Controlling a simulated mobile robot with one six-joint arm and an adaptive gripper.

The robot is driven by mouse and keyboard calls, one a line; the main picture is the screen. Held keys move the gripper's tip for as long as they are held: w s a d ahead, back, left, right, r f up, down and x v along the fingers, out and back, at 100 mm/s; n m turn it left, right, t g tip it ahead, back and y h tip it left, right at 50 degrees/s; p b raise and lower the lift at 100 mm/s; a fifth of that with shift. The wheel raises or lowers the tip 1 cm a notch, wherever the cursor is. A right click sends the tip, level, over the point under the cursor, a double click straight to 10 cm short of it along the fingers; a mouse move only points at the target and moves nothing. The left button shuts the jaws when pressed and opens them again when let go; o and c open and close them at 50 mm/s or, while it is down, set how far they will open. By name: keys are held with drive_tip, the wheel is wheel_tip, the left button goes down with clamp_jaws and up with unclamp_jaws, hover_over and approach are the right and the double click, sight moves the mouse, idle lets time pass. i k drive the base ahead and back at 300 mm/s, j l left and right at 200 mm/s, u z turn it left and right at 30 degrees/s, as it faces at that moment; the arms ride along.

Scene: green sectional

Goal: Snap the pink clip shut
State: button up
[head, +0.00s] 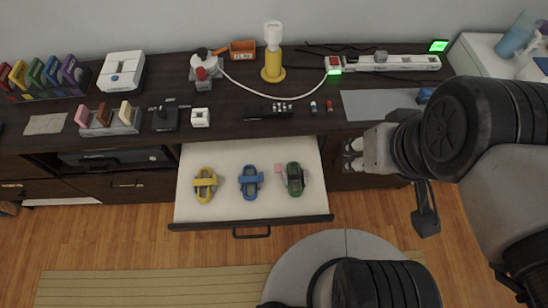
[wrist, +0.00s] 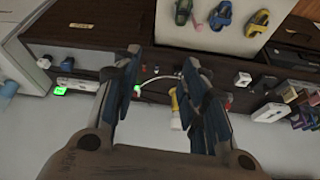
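An open drawer (head: 242,213) holds a yellow clip-like piece (head: 204,187), a blue one (head: 250,183) and a green one (head: 294,179) in a row. A small pink part (head: 279,168) sticks out at the left of the green piece, and a smaller pinkish bit shows beside the blue one. I see no wholly pink clip. The wrist view shows the green piece (wrist: 183,10) with the pink part (wrist: 197,24) beside it. My gripper (wrist: 162,60) is open and empty. In the head view it (head: 352,155) is right of the drawer, apart from the pieces.
The dark cabinet top holds a yellow-based lamp (head: 272,62), a white power strip (head: 390,62), a grey mat (head: 378,103), a white box (head: 121,70) and several small items.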

sight(279, 167)
drive_tip(key=j+z, duration=0.4)
drive_tip(key=j, duration=0.35)
drive_tip(key=k+j+z, duration=0.1)
drive_tip(key=j+z, duration=0.3)
drive_tip(key=j, duration=0.35)
drive_tip(key=i+j+u, duration=0.15)
drive_tip(key=j+u, duration=0.2)
